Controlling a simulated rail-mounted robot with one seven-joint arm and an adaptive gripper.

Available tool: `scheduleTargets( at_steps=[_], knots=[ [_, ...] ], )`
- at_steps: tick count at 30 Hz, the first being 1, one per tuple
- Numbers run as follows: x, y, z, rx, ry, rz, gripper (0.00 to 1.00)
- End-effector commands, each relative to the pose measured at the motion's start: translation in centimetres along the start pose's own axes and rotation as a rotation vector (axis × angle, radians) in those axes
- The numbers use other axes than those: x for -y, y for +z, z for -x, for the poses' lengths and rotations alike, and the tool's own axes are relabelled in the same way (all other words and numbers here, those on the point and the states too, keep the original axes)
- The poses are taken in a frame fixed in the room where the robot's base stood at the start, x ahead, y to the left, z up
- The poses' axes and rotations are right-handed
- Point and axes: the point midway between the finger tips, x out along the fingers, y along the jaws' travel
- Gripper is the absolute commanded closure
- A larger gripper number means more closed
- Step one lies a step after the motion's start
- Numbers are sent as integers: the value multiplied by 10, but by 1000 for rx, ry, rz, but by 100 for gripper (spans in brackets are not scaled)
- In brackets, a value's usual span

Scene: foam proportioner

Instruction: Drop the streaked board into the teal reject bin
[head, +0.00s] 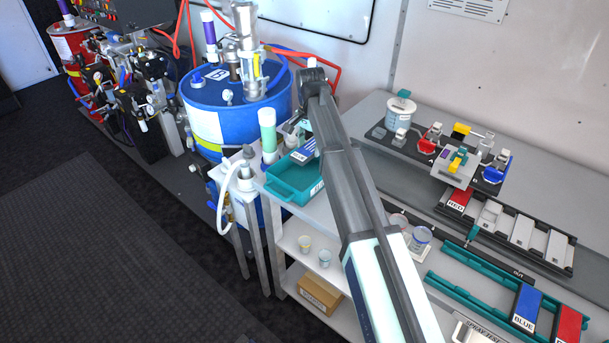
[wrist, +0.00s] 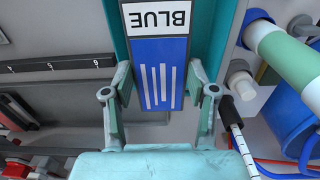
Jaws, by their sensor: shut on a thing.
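The streaked board (wrist: 160,75) is blue with several white streaks and a white label reading BLUE, upside down in the wrist view. My gripper (wrist: 160,88) is shut on it, one finger at each side edge. In the head view the board (head: 304,151) is held tilted over the teal reject bin (head: 291,190), at the bin's back right. The teal bin (wrist: 228,30) shows behind the board in the wrist view. My forearm hides part of the bin's right side in the head view, and my fingertips are hard to make out there.
A blue drum (head: 222,118) and a white-and-green cylinder (head: 268,134) stand close to the bin. Right of my arm, the grey bench holds a teal rack (head: 465,290) with another blue board (head: 525,306) and a red board (head: 566,325). Cups stand on the lower shelf.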

Motion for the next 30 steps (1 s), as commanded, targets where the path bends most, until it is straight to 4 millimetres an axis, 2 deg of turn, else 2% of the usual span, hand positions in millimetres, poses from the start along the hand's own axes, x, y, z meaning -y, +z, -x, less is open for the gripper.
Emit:
scheduleTargets(
  at_steps=[6,12,24,25,27,30],
  knots=[
    [0,0,-27,0,0,0,77],
    [0,0,-44,1,1,0,77],
    [0,0,-49,0,0,0,77],
    [0,0,-49,0,0,0,32],
    [0,0,-49,0,0,0,13],
    [0,0,-49,0,0,0,13]
  ],
)
